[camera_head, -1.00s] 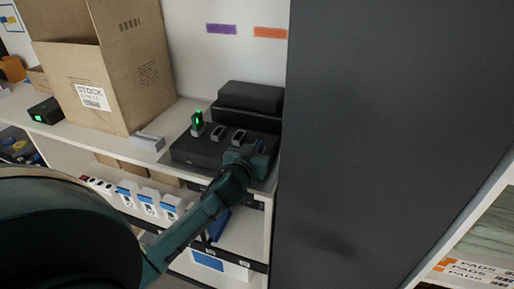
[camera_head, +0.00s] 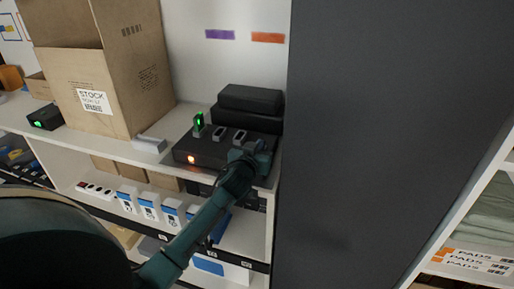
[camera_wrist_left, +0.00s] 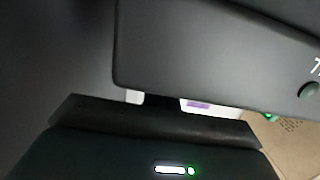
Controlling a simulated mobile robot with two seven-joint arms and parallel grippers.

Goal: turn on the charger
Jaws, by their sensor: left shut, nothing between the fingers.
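The charger (camera_head: 182,156) is a low dark box with slots on top, standing on the white shelf beside the tall dark panel. An orange light (camera_head: 191,159) glows at the left of its front face. A device with a green-lit display (camera_head: 199,121) stands upright in one slot. Two grey-topped pieces (camera_head: 239,136) sit in the slots beside it. My left gripper (camera_head: 258,147) is shut and empty over the charger's right end; contact cannot be told. The left wrist view is filled by dark surfaces that I cannot identify surely. My right gripper is not in view.
An open cardboard carton (camera_head: 125,100) stands left of the charger, with a small grey block (camera_head: 149,144) between them. Dark cases (camera_head: 248,98) are stacked behind. A tall dark panel (camera_head: 390,130) closes off the right. A black box with a green light (camera_head: 44,117) sits at left.

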